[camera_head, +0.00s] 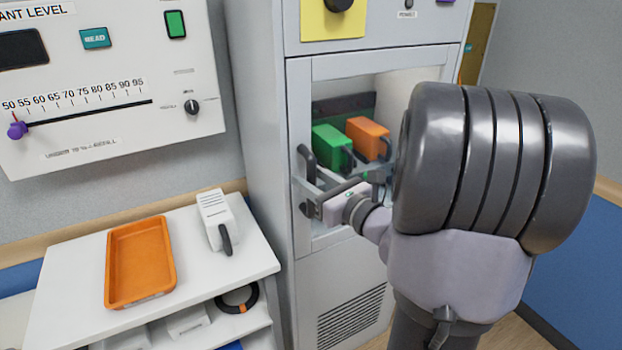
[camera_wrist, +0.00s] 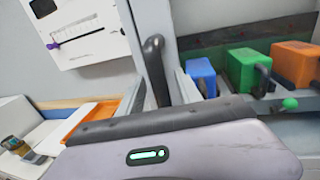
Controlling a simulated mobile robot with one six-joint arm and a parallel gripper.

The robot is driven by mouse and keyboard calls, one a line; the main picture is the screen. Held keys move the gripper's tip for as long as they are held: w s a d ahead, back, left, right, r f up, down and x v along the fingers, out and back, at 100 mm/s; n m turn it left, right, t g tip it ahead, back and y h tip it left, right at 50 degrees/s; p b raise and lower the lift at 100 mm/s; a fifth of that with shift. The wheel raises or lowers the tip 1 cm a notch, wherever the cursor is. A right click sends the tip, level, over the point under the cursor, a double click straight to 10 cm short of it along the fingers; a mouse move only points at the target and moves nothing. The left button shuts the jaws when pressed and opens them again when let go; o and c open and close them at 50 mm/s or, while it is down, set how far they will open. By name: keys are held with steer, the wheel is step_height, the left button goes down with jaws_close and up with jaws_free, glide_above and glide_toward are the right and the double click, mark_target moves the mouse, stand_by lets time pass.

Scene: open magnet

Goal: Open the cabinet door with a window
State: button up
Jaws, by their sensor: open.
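The cabinet door (camera_head: 300,84) is a pale grey frame around a large window, and it looks shut. Its dark curved upright handle (camera_head: 307,163) is on the left side of the frame. My gripper (camera_head: 318,180) is open at the handle, in front of the door's lower left part. In the wrist view the handle (camera_wrist: 154,65) rises between the two pale fingers of my gripper (camera_wrist: 160,88). Whether either finger touches it I cannot tell. My arm hides the door's right side in the head view.
Behind the window are a green block (camera_head: 330,142), an orange block (camera_head: 368,136) and a blue block (camera_wrist: 199,76), with dark handles. Left of the cabinet, a white shelf (camera_head: 75,262) holds an orange tray (camera_head: 110,262) and a white device (camera_head: 214,215). A gauge panel (camera_head: 110,70) hangs above.

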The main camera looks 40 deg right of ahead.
jaws_close()
stand_by(1.4)
